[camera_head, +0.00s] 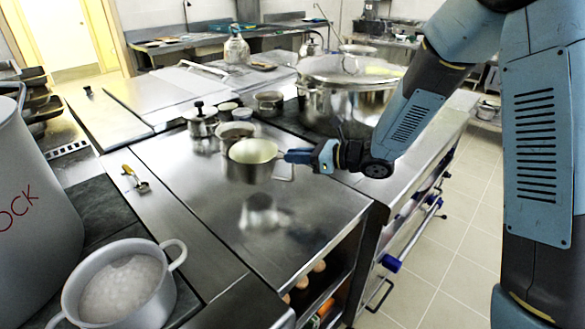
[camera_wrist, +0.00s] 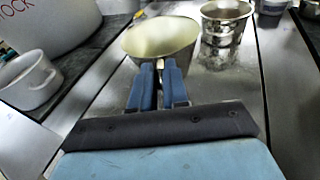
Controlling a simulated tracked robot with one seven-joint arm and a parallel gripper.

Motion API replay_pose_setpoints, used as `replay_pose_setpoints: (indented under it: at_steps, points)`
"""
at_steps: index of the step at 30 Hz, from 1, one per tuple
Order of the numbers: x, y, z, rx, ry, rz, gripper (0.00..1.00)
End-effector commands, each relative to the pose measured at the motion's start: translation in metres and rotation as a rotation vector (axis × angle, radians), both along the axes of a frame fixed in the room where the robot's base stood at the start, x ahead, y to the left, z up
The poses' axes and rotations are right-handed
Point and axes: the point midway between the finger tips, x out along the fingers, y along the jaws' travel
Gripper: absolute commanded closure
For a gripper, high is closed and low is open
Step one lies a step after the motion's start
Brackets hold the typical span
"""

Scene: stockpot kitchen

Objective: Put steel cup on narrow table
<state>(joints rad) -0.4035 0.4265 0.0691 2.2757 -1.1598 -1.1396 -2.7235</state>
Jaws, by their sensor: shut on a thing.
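The steel cup (camera_head: 252,172) is a round metal vessel with a pale inside, upright in the middle of the head view. My gripper (camera_head: 288,157) is shut on its right side. The cup hangs above a steel-topped table (camera_head: 190,205), with a reflection below it on the top. I cannot tell for certain that this is the narrow table. In the wrist view, the two blue fingers of my gripper (camera_wrist: 158,68) are close together against the near side of the cup (camera_wrist: 160,48). The grip point itself is partly hidden.
Another metal cup (camera_head: 236,130) stands just behind, with a lidded pot (camera_head: 202,122) beside it. A large lidded stockpot (camera_head: 350,100) is at the back right. A white pot (camera_head: 122,285) is at the front left. The near tabletop is clear.

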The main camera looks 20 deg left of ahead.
Motion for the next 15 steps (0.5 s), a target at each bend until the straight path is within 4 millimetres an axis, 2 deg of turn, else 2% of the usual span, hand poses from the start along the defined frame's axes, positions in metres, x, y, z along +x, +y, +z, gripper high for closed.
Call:
replay_pose_setpoints:
  at_steps: [11, 15]
  points:
    - [0.012, 0.010, -0.018, 0.001, 0.000, 0.000, 1.00]
    - [0.013, 0.011, -0.035, 0.000, 0.002, 0.001, 1.00]
